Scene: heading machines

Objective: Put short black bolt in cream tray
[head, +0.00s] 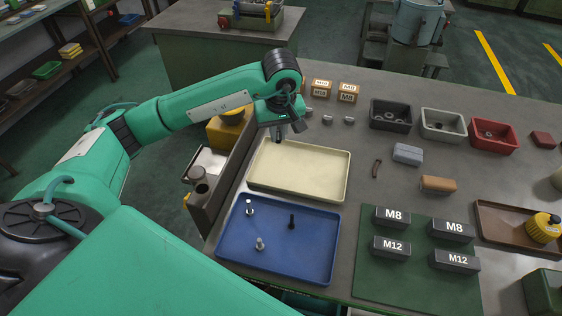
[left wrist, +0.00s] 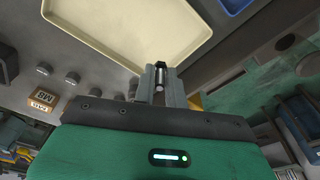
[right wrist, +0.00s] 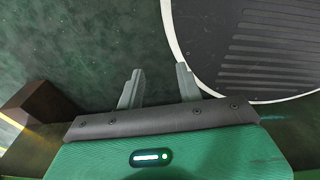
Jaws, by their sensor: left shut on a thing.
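My left gripper (head: 281,136) is shut on a small black bolt, which shows between the fingertips in the left wrist view as a dark, partly shiny bolt (left wrist: 160,72). It is held above the far left part of the cream tray (head: 300,172), whose floor looks empty. The cream tray also shows in the left wrist view (left wrist: 125,25). The blue tray (head: 310,243) in front of it holds another black bolt (head: 291,221) and two silver bolts (head: 249,208), (head: 260,244), standing upright. My right gripper (right wrist: 158,88) is open and empty above the floor.
Several small metal parts (head: 327,119) and boxes (head: 348,92) lie behind the cream tray. A green mat with M8 and M12 blocks (head: 392,217) lies right of the blue tray.

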